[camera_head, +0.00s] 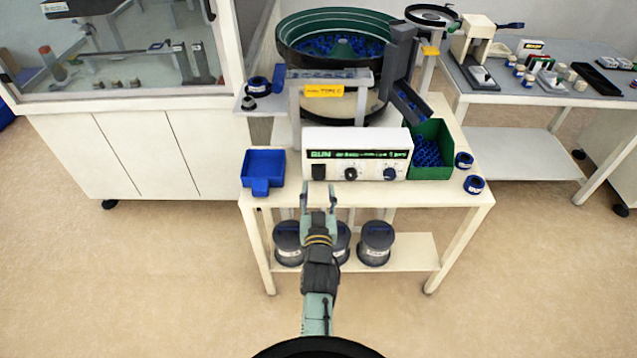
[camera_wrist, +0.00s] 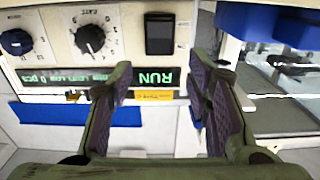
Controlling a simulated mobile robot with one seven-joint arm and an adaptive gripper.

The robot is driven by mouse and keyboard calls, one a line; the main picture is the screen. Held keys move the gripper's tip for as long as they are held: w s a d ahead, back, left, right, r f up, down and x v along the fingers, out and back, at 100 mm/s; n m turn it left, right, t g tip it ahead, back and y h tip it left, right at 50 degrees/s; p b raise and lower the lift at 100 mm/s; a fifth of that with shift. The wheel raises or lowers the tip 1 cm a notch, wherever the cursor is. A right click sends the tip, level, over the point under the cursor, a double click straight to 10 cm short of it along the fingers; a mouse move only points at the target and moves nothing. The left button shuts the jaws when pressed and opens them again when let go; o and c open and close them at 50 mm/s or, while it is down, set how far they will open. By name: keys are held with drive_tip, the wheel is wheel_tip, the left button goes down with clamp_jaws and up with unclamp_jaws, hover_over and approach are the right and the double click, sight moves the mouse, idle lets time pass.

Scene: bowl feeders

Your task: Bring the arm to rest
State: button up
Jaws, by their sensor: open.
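My gripper (camera_head: 318,191) is at the end of my arm, which reaches forward from the bottom middle of the head view. Its fingertips are by the front edge of the white table (camera_head: 300,192), below the control box (camera_head: 356,154). In the wrist view my gripper (camera_wrist: 158,85) shows two fingers spread apart with nothing between them. The control box face (camera_wrist: 120,40) appears upside down there, with a green RUN display, knobs and a black switch. I cannot tell whether the fingers touch the box.
A blue tray (camera_head: 263,168) lies left of the box. A green bin (camera_head: 431,150) of blue parts stands right of it, beside two blue rings (camera_head: 474,184). The bowl feeder (camera_head: 336,45) stands behind. Dark canisters (camera_head: 376,243) sit on the lower shelf. The floor (camera_head: 150,280) in front is clear.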

drive_tip(key=shift+s, duration=0.35)
